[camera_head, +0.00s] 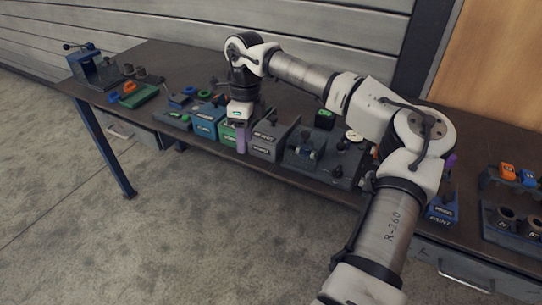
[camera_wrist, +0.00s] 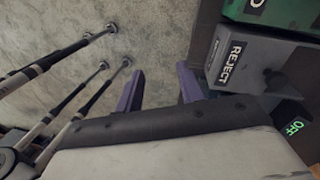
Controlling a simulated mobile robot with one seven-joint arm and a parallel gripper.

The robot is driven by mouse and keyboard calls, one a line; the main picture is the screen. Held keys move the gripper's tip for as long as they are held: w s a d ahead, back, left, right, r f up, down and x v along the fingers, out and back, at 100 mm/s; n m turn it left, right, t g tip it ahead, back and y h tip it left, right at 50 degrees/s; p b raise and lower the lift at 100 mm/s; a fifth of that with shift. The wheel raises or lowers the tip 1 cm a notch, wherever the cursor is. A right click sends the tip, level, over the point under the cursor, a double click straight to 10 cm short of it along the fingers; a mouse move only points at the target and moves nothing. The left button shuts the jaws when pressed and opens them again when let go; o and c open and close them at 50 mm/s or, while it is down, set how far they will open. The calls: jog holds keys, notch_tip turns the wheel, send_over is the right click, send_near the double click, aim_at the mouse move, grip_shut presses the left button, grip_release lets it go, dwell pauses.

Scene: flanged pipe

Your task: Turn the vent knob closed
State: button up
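I cannot make out the vent knob for certain in either view. A dark grey flanged-pipe fixture (camera_head: 318,160) with upright fittings stands on the bench, right of my gripper, and a pale round dial or knob (camera_head: 352,135) shows at its back right. My gripper (camera_head: 241,140) hangs at the bench's front edge, beside the grey bins. In the wrist view its two purple fingers (camera_wrist: 160,88) stand apart with nothing between them.
A grey REJECT bin (camera_wrist: 245,62) is close to the right finger. Coloured bins (camera_head: 203,128) stand left of my gripper. A blue vise (camera_head: 92,66) is at the bench's far left, and a rack (camera_head: 510,215) is at the right. The floor in front is clear.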

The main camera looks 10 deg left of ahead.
aim_at(339, 168)
jog(key=w+d+r+m+h, duration=0.1)
jog(key=d, duration=0.5)
jog(key=w+d+r+m+h, duration=0.1)
jog(key=w+d+r+h, duration=0.1)
jog(key=d, duration=0.4)
jog(key=w+d+r+m+h, duration=0.1)
jog(key=w+d, duration=0.1)
jog(key=d, duration=0.4)
jog(key=shift+d+r+h, duration=0.1)
jog(key=shift+r+h, duration=0.15)
jog(key=shift+h, duration=0.05)
jog(key=p+x, duration=0.1)
jog(key=x, duration=0.6)
jog(key=p+x, duration=0.2)
jog(key=x, duration=0.5)
jog(key=shift+w+d+r, duration=0.1)
jog(key=shift+w+d, duration=0.05)
jog(key=shift+w, duration=0.05)
jog(key=c, duration=0.7)
jog(key=shift+m, duration=0.3)
